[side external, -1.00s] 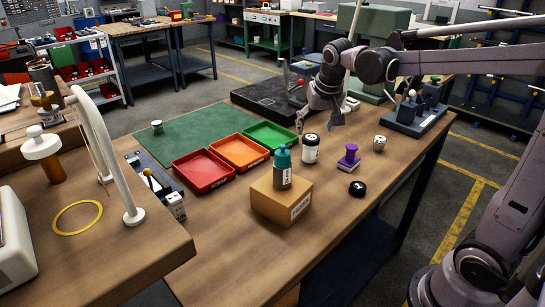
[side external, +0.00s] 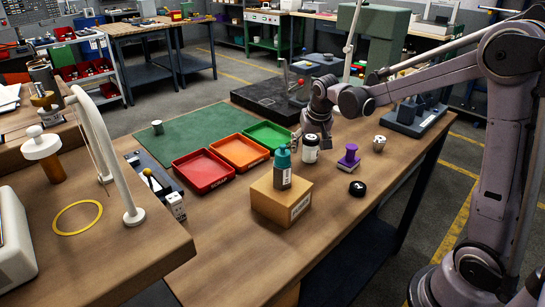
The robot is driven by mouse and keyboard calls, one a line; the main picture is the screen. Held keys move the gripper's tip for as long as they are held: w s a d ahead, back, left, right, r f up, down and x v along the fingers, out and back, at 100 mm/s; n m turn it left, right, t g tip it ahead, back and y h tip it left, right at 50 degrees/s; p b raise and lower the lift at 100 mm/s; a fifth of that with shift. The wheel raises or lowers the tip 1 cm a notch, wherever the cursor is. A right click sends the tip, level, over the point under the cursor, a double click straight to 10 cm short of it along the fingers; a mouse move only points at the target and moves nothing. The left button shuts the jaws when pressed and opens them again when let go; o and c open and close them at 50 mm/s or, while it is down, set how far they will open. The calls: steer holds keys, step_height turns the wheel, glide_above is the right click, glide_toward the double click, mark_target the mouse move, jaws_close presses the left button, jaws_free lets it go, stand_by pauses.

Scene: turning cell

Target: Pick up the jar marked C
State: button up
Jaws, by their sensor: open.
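A white jar with a dark lid (side external: 310,152) stands upright on the wooden bench, right of the green tray. A dark label shows on its side, but its letter is too small to read. My gripper (side external: 312,141) is open and points down at the jar's lid. One finger shows on the left of the lid and one on the right. I cannot tell whether the fingers are around the jar or just behind it, or whether they touch it.
A teal bottle (side external: 283,170) stands on a cardboard box (side external: 270,203) in front of the jar. A purple stamp-like object (side external: 349,158), a black round piece (side external: 357,188) and a white die (side external: 379,143) are to the right. Red (side external: 203,186), orange (side external: 262,155) and green (side external: 289,142) trays lie left.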

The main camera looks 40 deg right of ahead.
steer(key=shift+w+d+f, duration=0.1)
steer(key=shift+w+f, duration=0.05)
steer(key=shift+f, duration=0.3)
steer(key=c, duration=1.3)
steer(key=shift+r, duration=0.1)
